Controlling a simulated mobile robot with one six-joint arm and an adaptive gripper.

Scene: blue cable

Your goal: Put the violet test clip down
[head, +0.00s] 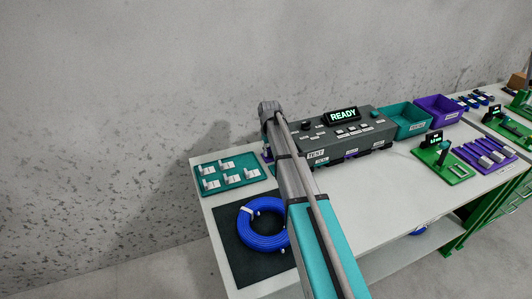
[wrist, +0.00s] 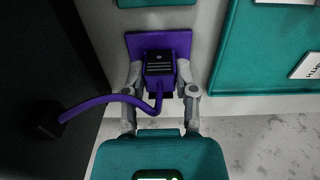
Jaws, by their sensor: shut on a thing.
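The violet test clip (wrist: 159,62) is between the two grey fingers of my gripper (wrist: 160,76) in the wrist view. The fingers are shut on its sides. A violet cable (wrist: 95,102) curves from the clip to the dark tester body at the left. A flat violet square (wrist: 133,42) shows behind the clip; whether the clip touches it I cannot tell. In the head view my arm hides most of the gripper and the clip. The grey tester (head: 320,132) beside it shows "READY".
In the head view, a teal tray (head: 208,188) with several white pieces lies left of my arm. A coiled blue cable (head: 245,232) lies on a dark mat (head: 232,262). Teal (head: 400,112) and violet (head: 455,104) bins stand right of the tester. The teal tray's edge (wrist: 222,70) is close to the gripper.

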